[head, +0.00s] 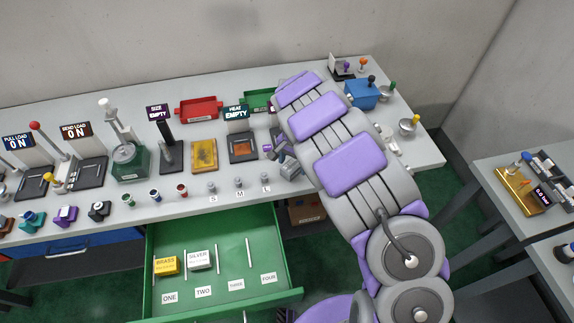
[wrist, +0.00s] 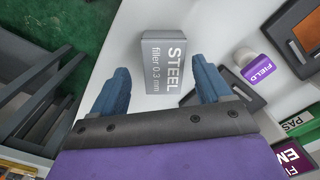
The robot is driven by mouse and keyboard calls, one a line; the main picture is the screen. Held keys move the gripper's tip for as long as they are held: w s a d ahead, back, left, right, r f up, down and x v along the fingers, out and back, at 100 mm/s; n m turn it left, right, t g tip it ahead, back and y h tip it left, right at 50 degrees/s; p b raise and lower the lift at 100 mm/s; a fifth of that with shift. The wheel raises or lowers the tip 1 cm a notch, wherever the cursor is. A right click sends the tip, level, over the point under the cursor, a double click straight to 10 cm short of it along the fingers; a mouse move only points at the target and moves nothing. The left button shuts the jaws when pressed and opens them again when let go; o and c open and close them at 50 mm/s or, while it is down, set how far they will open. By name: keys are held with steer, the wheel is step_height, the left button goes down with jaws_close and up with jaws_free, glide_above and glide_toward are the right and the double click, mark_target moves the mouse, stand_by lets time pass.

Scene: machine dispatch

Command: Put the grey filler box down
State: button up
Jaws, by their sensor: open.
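The grey filler box (wrist: 163,62), marked STEEL filler 0.3 mm, shows in the wrist view on the white table top. It lies ahead of and between the two blue fingers of my gripper (wrist: 162,78). The fingers are open, with a gap on each side of the box. In the head view my gripper (head: 282,158) is low over the front part of the workbench (head: 330,150), right of the HEAT station.
The open green drawer (head: 220,303) holds a yellow BRASS box (head: 166,265) and a pale SILVER box (head: 199,260); slots THREE and FOUR look empty. The HEAT station (head: 243,148) and small S, M, L pegs (head: 239,183) stand close by.

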mark_target(299, 166)
steer(key=r, duration=0.2)
steer(key=d+r, duration=0.1)
steer(key=r, duration=0.3)
steer(key=shift+w+d+p, duration=0.1)
steer(key=shift+d+p, duration=0.3)
steer(key=s+d+r, duration=1.1)
steer(key=r, duration=0.4)
steer(key=s+d+n+g, duration=0.1)
steer(key=s+d+n, duration=0.1)
steer(key=s, duration=1.2)
steer(key=s+d+r+n, duration=0.1)
steer(key=s+d+n, duration=0.1)
steer(key=s, duration=1.3)
steer(key=shift+r+n+g+b, duration=0.2)
steer(key=shift+n+g+b, duration=0.2)
steer(key=shift+n, duration=0.5)
